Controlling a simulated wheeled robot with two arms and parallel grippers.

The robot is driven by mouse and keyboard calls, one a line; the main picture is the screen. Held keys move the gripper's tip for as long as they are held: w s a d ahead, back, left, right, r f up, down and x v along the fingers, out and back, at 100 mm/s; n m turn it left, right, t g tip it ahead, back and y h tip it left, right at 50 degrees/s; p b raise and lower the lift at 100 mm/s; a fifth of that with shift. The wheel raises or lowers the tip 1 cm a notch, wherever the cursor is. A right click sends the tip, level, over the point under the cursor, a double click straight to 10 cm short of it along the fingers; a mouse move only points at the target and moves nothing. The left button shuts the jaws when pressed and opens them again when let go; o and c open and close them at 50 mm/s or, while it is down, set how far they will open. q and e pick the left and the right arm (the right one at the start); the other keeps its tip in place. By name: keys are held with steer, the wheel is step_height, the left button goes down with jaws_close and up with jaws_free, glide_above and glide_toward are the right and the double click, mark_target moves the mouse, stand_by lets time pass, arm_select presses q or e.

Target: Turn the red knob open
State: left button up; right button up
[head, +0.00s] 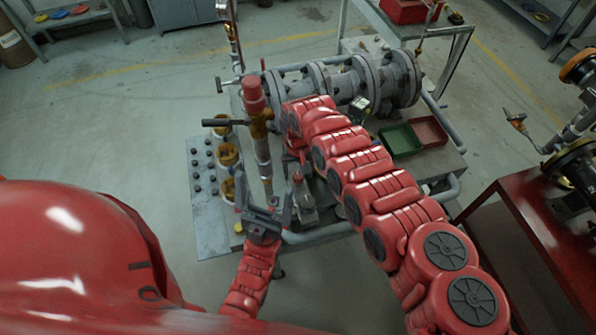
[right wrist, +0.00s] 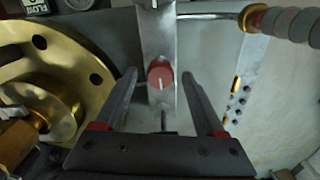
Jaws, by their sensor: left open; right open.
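In the right wrist view a small round red knob (right wrist: 160,74) with a pale line across its face sits on a grey metal bracket (right wrist: 157,35). My right gripper (right wrist: 158,82) is open, with one finger on each side of the knob and visible gaps on both sides. In the head view my right arm hides most of this area. My left gripper (head: 264,205) is open and empty, pointing up, in front of the bench's near edge. A red-topped vertical valve pipe (head: 254,92) stands behind it.
A large flanged grey valve (head: 370,85) lies across the bench. Green (head: 399,140) and red (head: 430,131) trays stand at its right. A brass flange (right wrist: 70,75) is left of the knob in the wrist view. A red cabinet (head: 525,215) stands at right.

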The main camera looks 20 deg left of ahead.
steer(key=shift+f, duration=0.15)
jaws_close()
stand_by(0.4)
